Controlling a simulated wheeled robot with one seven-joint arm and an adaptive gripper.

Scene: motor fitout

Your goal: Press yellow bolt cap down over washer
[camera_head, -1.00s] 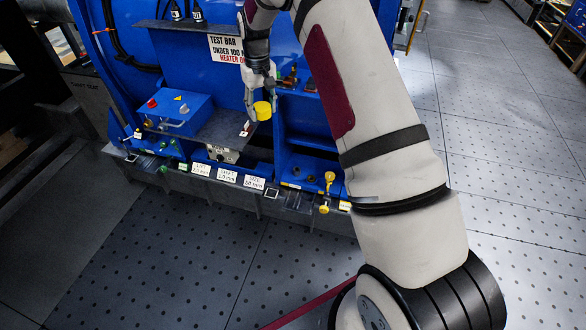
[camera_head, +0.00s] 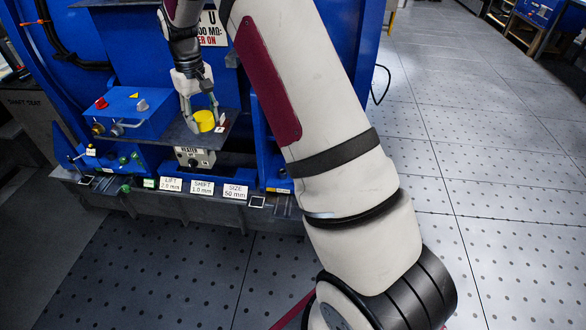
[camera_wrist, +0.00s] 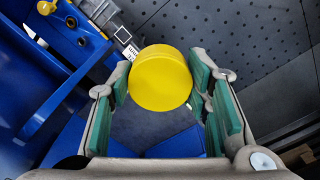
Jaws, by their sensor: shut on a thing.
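My gripper (camera_head: 203,117) is shut on the yellow cap (camera_head: 205,121), a short round cylinder. In the wrist view the cap (camera_wrist: 160,78) sits between the green-padded fingers, its round face towards the camera. In the head view the cap appears over the dark shelf plate (camera_head: 222,137) on the blue machine; I cannot tell whether it touches the plate. Another yellow part (camera_wrist: 46,8) stands on the blue frame at the wrist view's upper left. I cannot make out a washer.
A blue control box (camera_head: 135,112) with knobs and a handle is left of the gripper. A heater unit (camera_head: 195,157) is below the plate, above labels for lift, shift and size (camera_head: 202,188). Perforated floor (camera_head: 430,150) lies open to the right.

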